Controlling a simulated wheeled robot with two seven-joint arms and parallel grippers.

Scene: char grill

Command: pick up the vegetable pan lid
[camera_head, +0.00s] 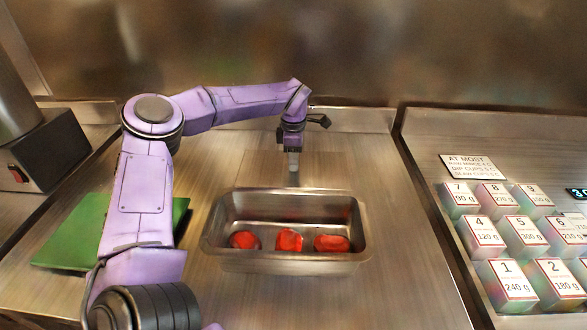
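A metal pan (285,263) stands open on the counter, with three red pieces of vegetable (289,241) in a row on its floor. My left gripper (293,166) points straight down just behind the pan's far rim, close to the counter. Its fingers show as one narrow silver shape, so I cannot tell whether they are apart or hold anything. My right gripper is out of view.
A green board or sheet (75,235) lies at left, partly behind my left arm. A dark machine (45,152) stands at far left. Numbered weight blocks (505,284) and a sign (473,167) are at right. The counter right of the pan is clear.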

